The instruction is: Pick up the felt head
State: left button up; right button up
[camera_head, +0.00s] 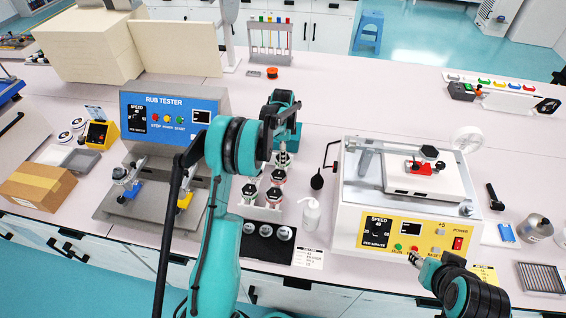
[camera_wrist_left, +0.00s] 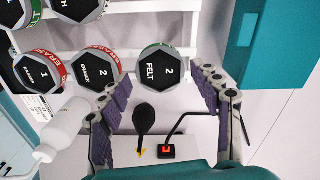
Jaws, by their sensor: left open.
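The felt head (camera_wrist_left: 155,68) shows in the left wrist view as a black hexagonal top marked FELT 2 with a green and white rim. It sits at the end of a row in a white rack (camera_head: 258,212). My left gripper (camera_head: 283,157) is open above the rack, its fingers pointing down. In the head view I cannot tell which head lies under the gripper. My right gripper (camera_head: 414,258) is by the yellow panel's buttons; its jaws are too small to read.
Eraser heads (camera_wrist_left: 96,68) stand close beside the felt head. A white bottle (camera_head: 310,217), a black bulb blower (camera_head: 317,180) and the white tester (camera_head: 350,205) stand to the right. The rub tester (camera_head: 210,103) stands left. Round silver pieces lie on a black mat (camera_head: 261,252) in front.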

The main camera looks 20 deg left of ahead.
pick_arm(q)
notch_tip(320, 180, down, 2)
jog(key=shift+f, duration=0.25)
jog(key=shift+r, duration=0.1)
jog(key=c, duration=1)
jog(key=shift+r, duration=0.1)
notch_tip(320, 180, up, 10)
jog(key=p, duration=0.1)
jog(key=shift+p, duration=0.3)
jog(key=o, duration=0.7)
jog(key=shift+c, duration=0.2)
jog(key=c, duration=0.5)
jog(key=shift+o, duration=0.2)
